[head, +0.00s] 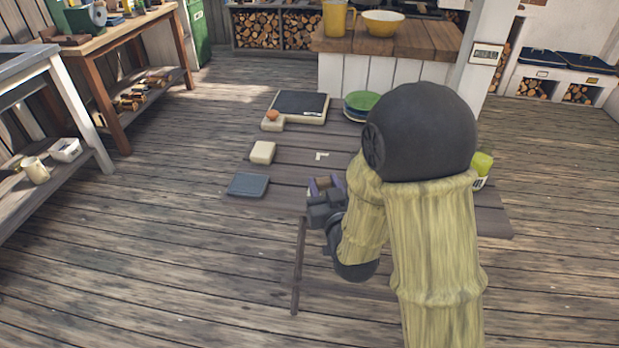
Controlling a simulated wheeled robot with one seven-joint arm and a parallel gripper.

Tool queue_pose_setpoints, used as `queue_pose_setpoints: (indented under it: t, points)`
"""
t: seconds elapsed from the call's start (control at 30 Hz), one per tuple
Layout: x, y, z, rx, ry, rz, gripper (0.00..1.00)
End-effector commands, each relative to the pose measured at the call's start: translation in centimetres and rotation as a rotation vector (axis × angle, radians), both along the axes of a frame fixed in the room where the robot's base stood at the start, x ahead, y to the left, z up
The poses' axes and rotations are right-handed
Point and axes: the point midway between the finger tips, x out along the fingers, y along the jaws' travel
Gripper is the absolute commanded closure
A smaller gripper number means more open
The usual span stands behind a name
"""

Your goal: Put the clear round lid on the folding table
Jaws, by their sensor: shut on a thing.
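My gripper (325,187) is over the near middle part of the low folding table (290,160), which has dark wooden slats. Its fingers look purple and are shut on a small brown piece (325,183). I cannot make out a clear round lid, nor tell whether the brown piece is part of one. My arm hides the right middle of the tabletop.
On the table are a blue-grey square (248,185), a beige block (262,152), a dark-topped scale (300,104), green plates (360,103), a small white corner mark (322,156) and a yellow-green item (482,164). Bare slats lie between them. A wooden counter (420,40) stands behind.

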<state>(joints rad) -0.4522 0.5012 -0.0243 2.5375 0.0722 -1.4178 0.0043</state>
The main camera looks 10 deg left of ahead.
Motion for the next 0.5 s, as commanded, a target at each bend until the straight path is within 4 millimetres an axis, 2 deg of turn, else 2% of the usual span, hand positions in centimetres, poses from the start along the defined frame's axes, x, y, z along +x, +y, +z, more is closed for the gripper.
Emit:
queue_pose_setpoints:
  t: [0.5]
  points:
    - [8.5,3.2,-4.9,-0.001,0.001,-0.001,0.88]
